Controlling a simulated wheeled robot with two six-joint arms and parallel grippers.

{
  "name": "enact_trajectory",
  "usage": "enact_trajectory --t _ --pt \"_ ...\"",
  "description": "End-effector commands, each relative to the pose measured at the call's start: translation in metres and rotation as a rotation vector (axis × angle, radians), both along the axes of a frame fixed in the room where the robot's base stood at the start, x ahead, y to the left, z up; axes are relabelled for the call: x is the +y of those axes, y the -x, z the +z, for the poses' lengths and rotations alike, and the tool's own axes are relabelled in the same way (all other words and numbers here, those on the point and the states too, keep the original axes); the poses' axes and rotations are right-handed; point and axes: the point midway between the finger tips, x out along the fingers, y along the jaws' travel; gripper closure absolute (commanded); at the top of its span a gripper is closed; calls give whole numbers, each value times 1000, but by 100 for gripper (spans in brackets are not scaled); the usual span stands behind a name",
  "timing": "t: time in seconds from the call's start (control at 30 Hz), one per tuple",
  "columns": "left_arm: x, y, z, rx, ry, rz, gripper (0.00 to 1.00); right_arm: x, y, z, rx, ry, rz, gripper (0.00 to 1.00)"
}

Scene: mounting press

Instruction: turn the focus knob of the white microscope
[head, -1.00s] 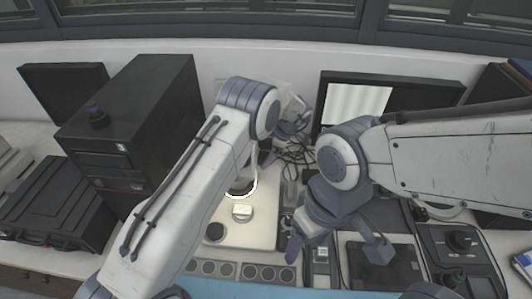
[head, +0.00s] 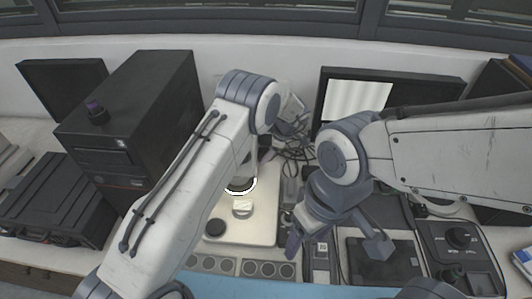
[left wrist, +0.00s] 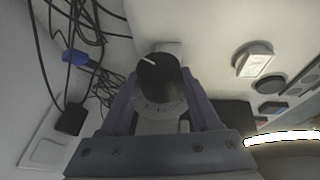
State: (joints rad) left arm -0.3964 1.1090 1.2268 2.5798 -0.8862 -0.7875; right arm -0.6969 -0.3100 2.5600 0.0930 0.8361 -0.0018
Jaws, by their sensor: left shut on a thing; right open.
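The white microscope shows in the head view as a pale base (head: 264,212) with a bright ring light (head: 241,189) above it. Its upper part is mostly hidden behind my left arm. In the left wrist view, the black focus knob (left wrist: 159,72) with a white index line stands between the fingers of my left gripper (left wrist: 158,84). The fingers are shut on it from both sides. The white line points to the upper left. In the head view my left gripper is hidden behind its own arm. My right gripper (head: 337,243) is open and empty, right of the microscope base.
A black computer tower (head: 140,120) stands to the left, and a monitor (head: 420,90) stands at the back right. Loose cables (head: 295,150) lie behind the microscope. A control box (head: 458,245) with a knob sits at the right. A blue mat (head: 290,289) lies at the front.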

Motion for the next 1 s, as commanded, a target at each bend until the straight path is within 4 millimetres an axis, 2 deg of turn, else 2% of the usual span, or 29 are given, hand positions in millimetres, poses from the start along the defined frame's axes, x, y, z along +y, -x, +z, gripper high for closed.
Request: enact_trajectory --t 0.27,0.7,1.0 --pt "-1 4 -7 -183 -1 -6 93 0 0 -31 0 0 -4 30" --pt "-1 7 -11 -447 0 -4 93 0 0 -106 0 0 -1 30" --pt "0 8 -7 -539 -1 -3 93 0 0 -133 0 0 -1 30"
